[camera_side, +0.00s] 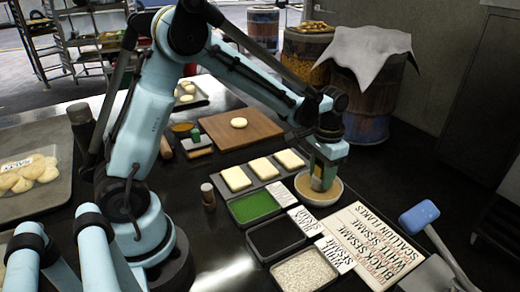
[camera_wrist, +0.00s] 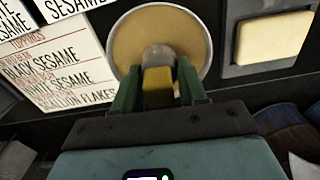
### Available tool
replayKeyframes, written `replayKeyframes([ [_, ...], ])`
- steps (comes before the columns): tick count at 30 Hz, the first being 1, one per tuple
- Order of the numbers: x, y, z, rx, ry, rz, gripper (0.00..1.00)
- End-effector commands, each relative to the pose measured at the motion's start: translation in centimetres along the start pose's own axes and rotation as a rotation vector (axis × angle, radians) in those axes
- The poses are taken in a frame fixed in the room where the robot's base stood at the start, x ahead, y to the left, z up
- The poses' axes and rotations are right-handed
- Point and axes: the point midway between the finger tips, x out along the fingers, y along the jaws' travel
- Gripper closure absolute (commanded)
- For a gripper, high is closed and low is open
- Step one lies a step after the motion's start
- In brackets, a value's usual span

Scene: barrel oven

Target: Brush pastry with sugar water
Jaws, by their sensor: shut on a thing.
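My gripper (camera_side: 323,172) is above the bowl of sugar water (camera_side: 303,190), pointing down. In the wrist view its green fingers (camera_wrist: 158,84) are shut on a brush (camera_wrist: 158,88) with a yellow part and a grey round end. The brush end is over or in the tan liquid in the bowl (camera_wrist: 185,32); contact cannot be told. Three pale square pastries lie in a row on a dark tray: left (camera_side: 236,179), middle (camera_side: 263,168) and right (camera_side: 290,159). The right one is just left of the bowl. One pastry (camera_wrist: 274,38) shows in the wrist view.
Trays of green flakes (camera_side: 254,206), black sesame (camera_side: 275,238) and white sesame (camera_side: 299,270) stand in front. A label board (camera_side: 370,245) lies right of them. A wooden board (camera_side: 240,130) with a bun is behind. A small jar (camera_side: 208,195) stands left of the pastries.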

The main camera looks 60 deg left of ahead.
Motion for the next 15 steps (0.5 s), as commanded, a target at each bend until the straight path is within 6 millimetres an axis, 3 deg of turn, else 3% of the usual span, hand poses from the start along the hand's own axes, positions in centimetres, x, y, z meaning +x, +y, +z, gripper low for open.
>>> replayKeyframes([
  [15,0.57,0.0,-0.03,0.0,0.0,0.0,0.85],
])
